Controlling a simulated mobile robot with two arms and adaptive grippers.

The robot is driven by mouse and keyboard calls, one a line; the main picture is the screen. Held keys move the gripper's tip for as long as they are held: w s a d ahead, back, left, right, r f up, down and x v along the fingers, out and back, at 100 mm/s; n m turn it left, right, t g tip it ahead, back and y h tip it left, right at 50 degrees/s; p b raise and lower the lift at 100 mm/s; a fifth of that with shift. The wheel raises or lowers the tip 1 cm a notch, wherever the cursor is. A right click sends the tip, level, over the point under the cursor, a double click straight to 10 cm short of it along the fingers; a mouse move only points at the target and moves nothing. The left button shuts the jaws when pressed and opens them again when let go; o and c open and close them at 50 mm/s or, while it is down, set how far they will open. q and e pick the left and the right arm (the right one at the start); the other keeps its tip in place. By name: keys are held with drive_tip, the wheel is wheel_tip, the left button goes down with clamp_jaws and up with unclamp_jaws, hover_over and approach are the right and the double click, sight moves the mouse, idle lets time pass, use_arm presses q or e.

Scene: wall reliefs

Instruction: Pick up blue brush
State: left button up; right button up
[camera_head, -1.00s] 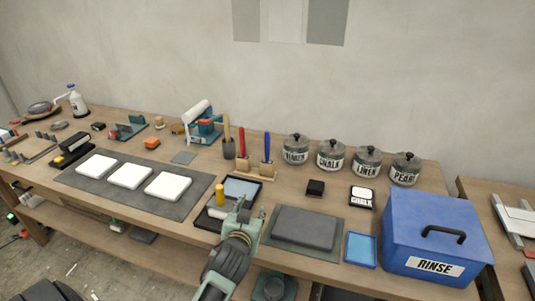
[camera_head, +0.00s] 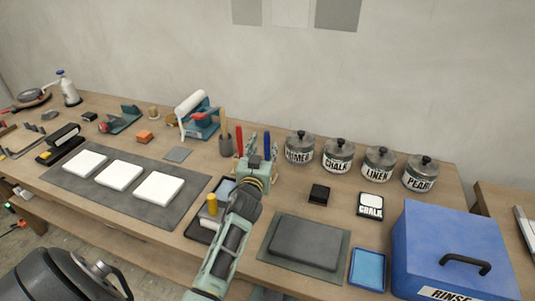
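The blue brush (camera_head: 267,144) stands upright in its wooden holder near the back of the workbench. Only its blue handle shows clearly; its lower part is hidden behind my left gripper. My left gripper (camera_head: 262,148) is over the bench in front of the holder, pointing at the wall. Its fingers are spread, with the blue handle showing between them, nearer the right finger. I cannot tell whether either finger touches it. A red-handled brush (camera_head: 239,140) stands just left of the gripper. My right gripper is not in view.
A black block (camera_head: 319,194) and a blue RINSE box (camera_head: 450,245) are on the right.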

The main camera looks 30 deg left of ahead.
sight(267, 141)
use_arm(q)
drive_tip(key=p+x, duration=0.1)
drive_tip(key=x, duration=0.2)
drive_tip(key=shift+d, duration=0.1)
drive_tip(key=shift+x, duration=1.2)
drive_tip(key=shift+w+f, duration=0.1)
drive_tip(key=c, duration=0.9)
clamp_jaws()
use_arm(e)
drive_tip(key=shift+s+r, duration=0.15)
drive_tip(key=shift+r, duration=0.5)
